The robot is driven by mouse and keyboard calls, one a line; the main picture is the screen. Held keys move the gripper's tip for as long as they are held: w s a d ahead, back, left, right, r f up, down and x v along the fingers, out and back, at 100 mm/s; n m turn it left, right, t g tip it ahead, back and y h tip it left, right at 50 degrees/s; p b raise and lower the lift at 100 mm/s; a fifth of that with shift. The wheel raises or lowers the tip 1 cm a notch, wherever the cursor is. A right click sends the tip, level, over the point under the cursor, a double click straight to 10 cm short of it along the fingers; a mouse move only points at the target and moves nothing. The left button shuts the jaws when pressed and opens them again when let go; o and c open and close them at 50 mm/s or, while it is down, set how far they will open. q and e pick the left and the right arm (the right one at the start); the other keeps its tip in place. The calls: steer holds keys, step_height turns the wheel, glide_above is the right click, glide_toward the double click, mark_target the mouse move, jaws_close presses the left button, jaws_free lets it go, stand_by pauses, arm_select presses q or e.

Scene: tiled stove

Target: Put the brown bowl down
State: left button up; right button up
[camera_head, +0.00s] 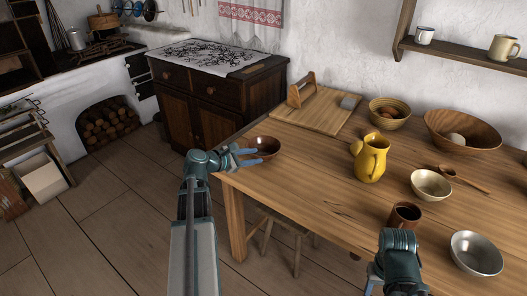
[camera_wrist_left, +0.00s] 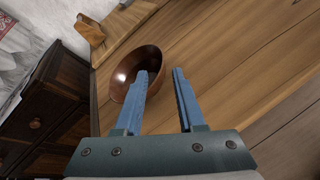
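The brown bowl (camera_head: 267,145) is at the left end of the wooden table (camera_head: 318,186), near its edge, and looks to rest on the top. It also shows in the left wrist view (camera_wrist_left: 124,76), shiny and tilted in the picture. My left gripper (camera_head: 251,157) is at the bowl's near-left side. In the left wrist view the blue fingers (camera_wrist_left: 160,72) are apart; one overlaps the bowl's inside, the other is beyond its rim, with a gap between. My right gripper (camera_head: 374,277) is at the lower right, mostly hidden behind its own wrist.
A yellow jug (camera_head: 370,158), cream bowl (camera_head: 430,184), brown mug (camera_head: 404,215), metal bowl (camera_head: 476,253) and large wooden bowl (camera_head: 462,130) stand to the right. A wooden board (camera_head: 318,116) lies behind the brown bowl. A stool (camera_head: 285,222) is under the table.

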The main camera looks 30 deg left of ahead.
arm_select(q)
steer(key=shift+p+v, duration=0.4)
steer(key=shift+v, duration=1.3)
